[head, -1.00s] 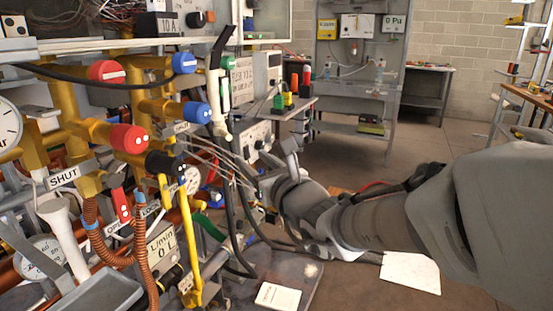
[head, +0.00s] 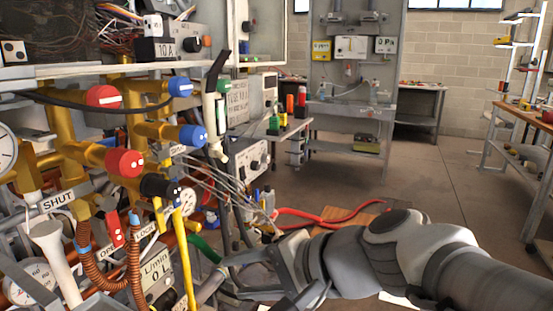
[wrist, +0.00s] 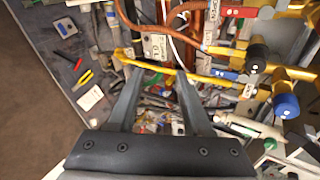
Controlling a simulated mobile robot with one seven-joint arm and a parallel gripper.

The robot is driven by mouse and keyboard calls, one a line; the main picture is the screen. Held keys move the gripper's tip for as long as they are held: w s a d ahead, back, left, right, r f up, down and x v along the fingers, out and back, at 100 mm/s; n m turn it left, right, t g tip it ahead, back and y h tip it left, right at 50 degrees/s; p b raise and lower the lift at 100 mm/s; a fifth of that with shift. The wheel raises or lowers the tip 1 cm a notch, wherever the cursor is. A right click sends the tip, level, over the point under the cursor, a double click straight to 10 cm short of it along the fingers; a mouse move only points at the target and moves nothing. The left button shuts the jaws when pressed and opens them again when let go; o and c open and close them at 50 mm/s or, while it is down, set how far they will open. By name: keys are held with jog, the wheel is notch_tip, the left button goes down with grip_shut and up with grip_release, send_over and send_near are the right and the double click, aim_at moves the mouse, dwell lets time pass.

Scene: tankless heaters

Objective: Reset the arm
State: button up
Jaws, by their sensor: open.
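My gripper (head: 232,275) is low in the head view, beside the lower right part of the pipe assembly, with its fingers pointing left. In the wrist view my gripper (wrist: 158,78) has its two fingers spread apart, with nothing seen held between them. A thin yellow pipe (wrist: 165,69) crosses the picture just beyond the fingertips; whether they touch it I cannot tell. The same yellow pipe (head: 186,262) stands left of my gripper in the head view. My arm reaches in from the lower right.
Red-capped (head: 125,162) and blue-capped (head: 192,135) yellow pipes fill the left. A black-capped valve (head: 160,187) sits below them. A red-handled tool (head: 330,218) lies behind my arm. Open floor (head: 430,175) lies at centre right, between a grey cabinet (head: 352,60) and a wooden workbench (head: 530,118).

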jog(key=s+d+f+n+h, duration=0.25)
jog(key=d+n+h, duration=0.2)
jog(key=d, duration=0.45)
jog(key=s+d+f+n+h, duration=0.2)
jog(key=s+d+n+h, duration=0.15)
jog(key=d+h, duration=0.45)
notch_tip(320, 180, up, 25)
jog(key=d+y+p, duration=0.1)
jog(key=y+p, duration=0.1)
jog(key=p, duration=2.3)
jog(key=shift+d+f+y+p, duration=0.15)
jog(key=shift+d+y+p, duration=0.1)
jog(key=shift+y+p, duration=0.1)
